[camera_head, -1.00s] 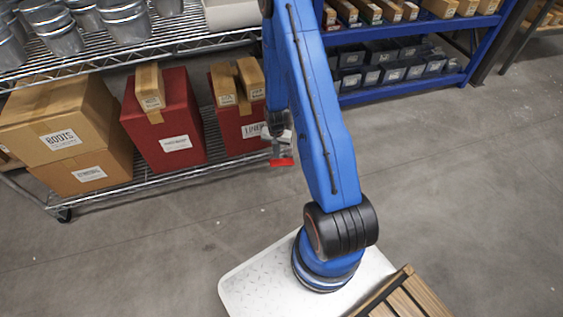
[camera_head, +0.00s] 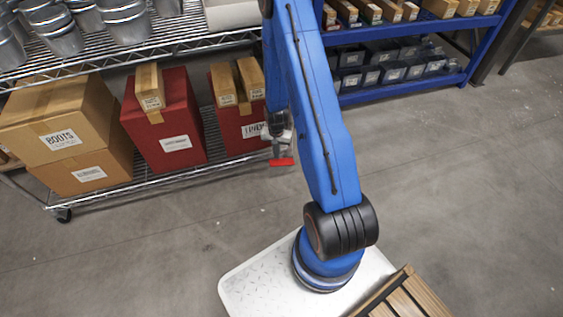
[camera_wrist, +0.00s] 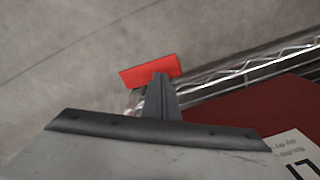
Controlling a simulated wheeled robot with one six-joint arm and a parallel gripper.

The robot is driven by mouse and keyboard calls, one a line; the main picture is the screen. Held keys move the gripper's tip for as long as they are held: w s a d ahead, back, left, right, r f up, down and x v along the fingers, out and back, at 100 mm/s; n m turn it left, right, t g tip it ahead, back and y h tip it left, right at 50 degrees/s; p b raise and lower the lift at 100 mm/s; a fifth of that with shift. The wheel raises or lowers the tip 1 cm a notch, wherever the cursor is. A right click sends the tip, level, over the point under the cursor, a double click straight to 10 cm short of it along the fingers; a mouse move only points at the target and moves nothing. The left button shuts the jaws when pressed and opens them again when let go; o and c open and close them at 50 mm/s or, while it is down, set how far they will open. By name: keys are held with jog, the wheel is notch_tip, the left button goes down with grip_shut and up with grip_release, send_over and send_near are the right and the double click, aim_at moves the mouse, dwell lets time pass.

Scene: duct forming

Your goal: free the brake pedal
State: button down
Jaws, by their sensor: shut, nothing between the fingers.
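The red pedal (camera_head: 281,162) is a small flat red plate near the front edge of the wire shelf, low by the floor. It also shows in the wrist view (camera_wrist: 140,73), just past my fingertips. My gripper (camera_head: 279,150) points down at it with its fingers closed and empty. In the wrist view my fingers (camera_wrist: 160,82) overlap the lower edge of the red plate. I cannot tell whether they touch it. The caster and any lever parts around the pedal are hidden behind my gripper and arm.
The wire shelf (camera_head: 150,192) holds red boxes (camera_head: 172,145) and cardboard boxes (camera_head: 60,125) right behind my gripper. Another caster (camera_head: 64,215) stands at its left corner. Blue shelving (camera_head: 400,90) is at the back right. The floor (camera_head: 170,255) in front is clear.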

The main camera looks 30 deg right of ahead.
jog(key=shift+f, duration=2.15)
dwell(1.5)
jog(key=shift+r, duration=3.5)
jog(key=shift+r, duration=0.15)
notch_tip(320, 180, up, 18)
jog(key=n+t, duration=0.1)
jog(key=n, duration=0.1)
send_over(277, 162)
jog(key=a, duration=0.4)
jog(key=s+a+r+n+t, duration=0.1)
jog(key=s+a+r, duration=0.1)
jog(key=r, duration=0.6)
jog(key=s+a+r+n, duration=0.1)
jog(key=s+a+r, duration=0.15)
jog(key=r, duration=0.55)
jog(key=s+a+r+n+t, duration=0.1)
jog(key=s+a+r+n, duration=0.1)
jog(key=s+r, duration=0.6)
jog(key=s+a+r+n+t, duration=0.1)
jog(key=s+a+r+n, duration=0.2)
jog(key=s+r, duration=0.6)
jog(key=s+a, duration=0.2)
jog(key=s, duration=0.6)
jog(key=shift+s+r+t, duration=0.3)
jog(key=shift+t, duration=0.1)
